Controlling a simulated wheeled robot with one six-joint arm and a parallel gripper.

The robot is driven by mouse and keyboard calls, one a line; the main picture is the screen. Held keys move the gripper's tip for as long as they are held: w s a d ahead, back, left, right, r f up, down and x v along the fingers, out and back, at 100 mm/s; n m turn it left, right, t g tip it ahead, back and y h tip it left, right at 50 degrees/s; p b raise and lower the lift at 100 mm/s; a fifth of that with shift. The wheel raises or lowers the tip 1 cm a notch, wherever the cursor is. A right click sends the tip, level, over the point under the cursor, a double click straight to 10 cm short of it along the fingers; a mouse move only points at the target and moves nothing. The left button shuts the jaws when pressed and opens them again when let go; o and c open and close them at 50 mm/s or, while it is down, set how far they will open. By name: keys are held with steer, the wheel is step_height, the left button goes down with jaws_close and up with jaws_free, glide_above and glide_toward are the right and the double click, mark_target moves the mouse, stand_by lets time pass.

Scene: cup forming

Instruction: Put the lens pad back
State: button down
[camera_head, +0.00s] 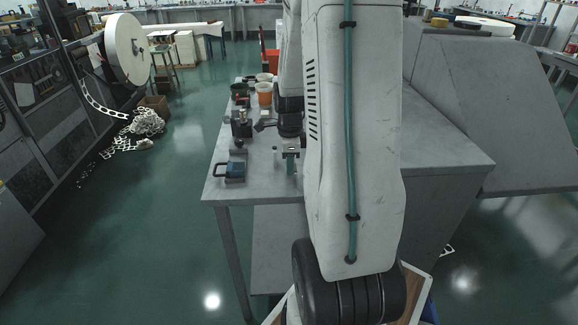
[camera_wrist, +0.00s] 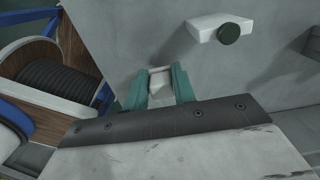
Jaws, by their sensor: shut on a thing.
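My gripper (camera_wrist: 160,88) has teal fingers, closed on a small whitish block, which I take to be the lens pad (camera_wrist: 160,80). The fingers cover its sides. In the head view my gripper (camera_head: 291,160) is over the front part of the grey table, partly hidden by my arm. I cannot make out the pad there. Whether the pad touches the tabletop, I cannot tell.
Orange cup (camera_head: 264,94) and dark fixtures (camera_head: 241,126) stand behind.

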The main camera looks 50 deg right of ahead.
steer(key=shift+f, duration=0.65)
steer(key=shift+f, duration=0.1)
steer(key=c, duration=1.1)
jaws_free()
steer(key=shift+c, duration=0.2)
